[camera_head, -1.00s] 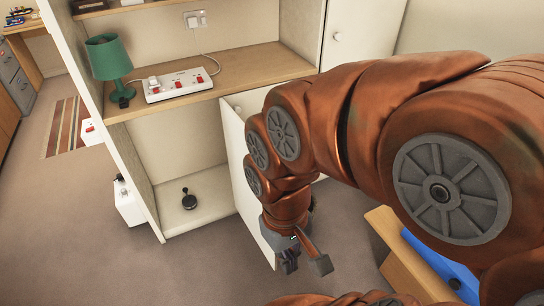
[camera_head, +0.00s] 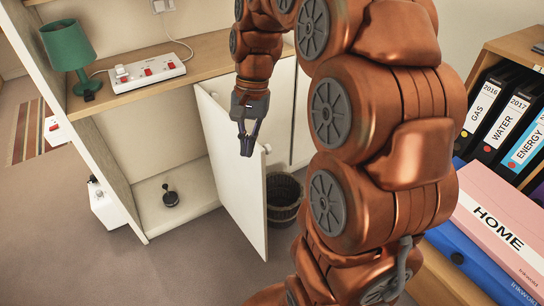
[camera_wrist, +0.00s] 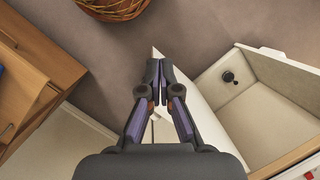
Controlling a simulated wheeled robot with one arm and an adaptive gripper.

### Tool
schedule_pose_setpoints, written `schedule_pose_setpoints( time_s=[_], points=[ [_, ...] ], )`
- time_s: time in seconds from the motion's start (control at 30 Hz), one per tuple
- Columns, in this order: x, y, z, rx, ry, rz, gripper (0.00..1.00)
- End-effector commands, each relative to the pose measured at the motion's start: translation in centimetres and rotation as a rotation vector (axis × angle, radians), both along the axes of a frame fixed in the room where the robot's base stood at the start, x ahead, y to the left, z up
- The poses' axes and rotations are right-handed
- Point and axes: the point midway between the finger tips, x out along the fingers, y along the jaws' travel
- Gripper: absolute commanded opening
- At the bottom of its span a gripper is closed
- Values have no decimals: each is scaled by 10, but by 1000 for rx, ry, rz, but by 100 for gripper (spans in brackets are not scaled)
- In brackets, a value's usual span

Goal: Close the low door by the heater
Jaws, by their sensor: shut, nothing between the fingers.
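The low door (camera_head: 226,165) is a white panel standing open from the lower cabinet compartment (camera_head: 176,215), with a small knob near its free edge.
A black knobbed object (camera_head: 171,198) sits inside the compartment. A dark basket (camera_head: 284,192) stands right of the door and shows in the wrist view (camera_wrist: 112,6). A green lamp (camera_head: 69,50) and a power strip (camera_head: 143,73) are on the shelf. Binders (camera_head: 486,105) stand at right.

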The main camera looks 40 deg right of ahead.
Motion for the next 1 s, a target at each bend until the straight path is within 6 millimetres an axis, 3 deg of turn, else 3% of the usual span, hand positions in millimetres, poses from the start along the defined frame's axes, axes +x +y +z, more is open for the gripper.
schedule_pose_setpoints(
  time_s=[0.1, 0.3, 0.6, 0.8, 1.0],
  points=[
    [27, -32, -13, 21, 19, -139, 0],
    [60, -92, -31, 49, 50, -374, 0],
    [82, -177, -62, 81, 100, -676, 0],
    [84, -203, -70, 86, 112, -763, 0],
    [84, -202, -77, 89, 118, -774, 0]
  ],
)
